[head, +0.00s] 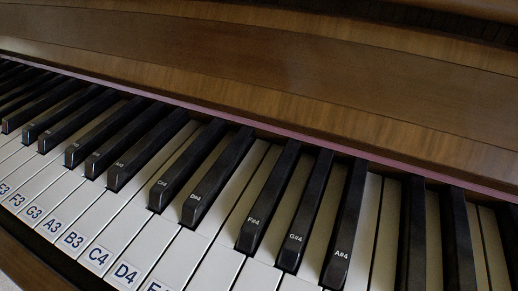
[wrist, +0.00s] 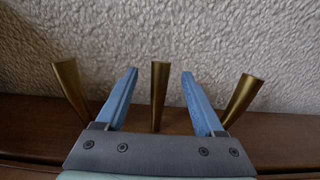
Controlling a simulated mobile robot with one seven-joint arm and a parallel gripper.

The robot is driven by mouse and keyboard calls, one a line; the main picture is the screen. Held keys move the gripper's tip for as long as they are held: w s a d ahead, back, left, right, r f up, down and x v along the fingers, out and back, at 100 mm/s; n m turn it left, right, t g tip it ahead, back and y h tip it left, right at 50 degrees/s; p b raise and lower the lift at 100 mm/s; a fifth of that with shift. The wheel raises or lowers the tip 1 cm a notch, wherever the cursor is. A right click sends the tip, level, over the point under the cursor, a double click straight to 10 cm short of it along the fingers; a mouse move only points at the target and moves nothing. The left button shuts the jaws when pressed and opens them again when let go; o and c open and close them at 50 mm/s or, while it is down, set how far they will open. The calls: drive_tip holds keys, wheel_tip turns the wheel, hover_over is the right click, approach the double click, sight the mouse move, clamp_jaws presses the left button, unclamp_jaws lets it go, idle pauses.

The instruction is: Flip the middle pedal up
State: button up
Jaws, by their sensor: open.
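In the wrist view, three brass pedals stick out from the piano's brown wooden base. The middle pedal (wrist: 159,97) shows between the two blue fingers of my gripper (wrist: 160,78), with a gap on each side. My gripper is open and holds nothing. The left pedal (wrist: 70,88) is outside the left finger. The right pedal (wrist: 241,99) is outside the right finger, close to it. I cannot tell how the pedal lies in depth against the fingertips. The pedals are not in the head view.
A light, rough-textured surface (wrist: 210,35) fills the top of the wrist view. The brown wooden base (wrist: 35,128) runs across behind the gripper. The head view shows the piano keys (head: 215,262) with note labels and the wooden front panel (head: 270,65).

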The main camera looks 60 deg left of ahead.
drive_tip(key=shift+c, duration=0.3)
clamp_jaws()
idle(1.2)
